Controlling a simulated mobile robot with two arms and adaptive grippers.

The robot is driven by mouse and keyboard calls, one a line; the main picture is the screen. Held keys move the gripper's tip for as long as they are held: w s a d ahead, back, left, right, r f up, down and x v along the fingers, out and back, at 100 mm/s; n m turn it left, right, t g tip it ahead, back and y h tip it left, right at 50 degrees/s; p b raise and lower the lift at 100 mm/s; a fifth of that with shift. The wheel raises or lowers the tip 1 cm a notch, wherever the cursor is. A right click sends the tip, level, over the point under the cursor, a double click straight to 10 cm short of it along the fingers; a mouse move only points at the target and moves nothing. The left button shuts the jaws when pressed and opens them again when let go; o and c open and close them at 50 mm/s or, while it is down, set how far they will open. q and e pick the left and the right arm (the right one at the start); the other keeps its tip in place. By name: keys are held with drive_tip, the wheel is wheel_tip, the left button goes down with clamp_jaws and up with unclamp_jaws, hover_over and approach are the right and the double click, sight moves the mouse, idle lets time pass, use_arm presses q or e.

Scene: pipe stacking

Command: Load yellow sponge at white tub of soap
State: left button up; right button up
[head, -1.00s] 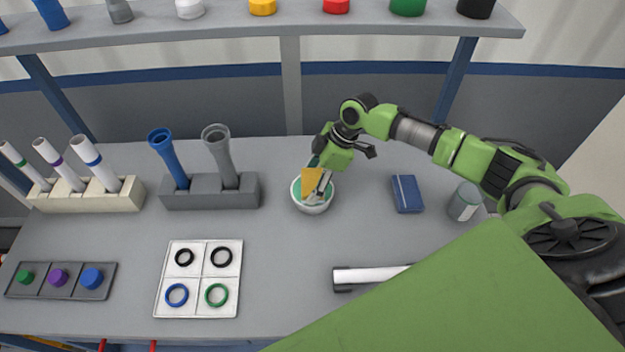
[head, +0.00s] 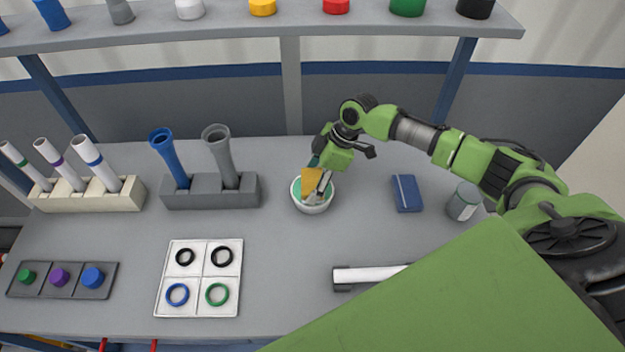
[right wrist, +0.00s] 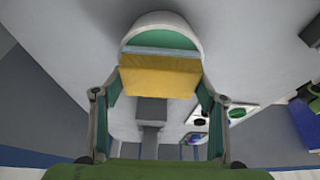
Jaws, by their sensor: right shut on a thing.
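The white tub of soap (head: 301,206) stands on the grey table near the middle, with green-teal soap inside. The yellow sponge (head: 311,182) is tilted in or just over the tub's opening. My right gripper (head: 321,184) reaches down at the tub, its fingers on the sponge. In the right wrist view the sponge (right wrist: 160,76) is between the two fingers, right in front of the tub's rim (right wrist: 160,20). Whether the sponge touches the soap is hard to tell. My left gripper is not in view.
Right of the tub lie a blue box (head: 407,194) and a grey-green can (head: 464,202). A white pipe (head: 370,277) lies in front. Left are a grey holder with funnels (head: 210,192), a white ring tray (head: 198,243) and a cream pipe rack (head: 90,200).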

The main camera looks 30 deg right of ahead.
sight(312, 180)
drive_tip(key=shift+r+p, duration=3.3)
drive_tip(key=shift+r, duration=0.2)
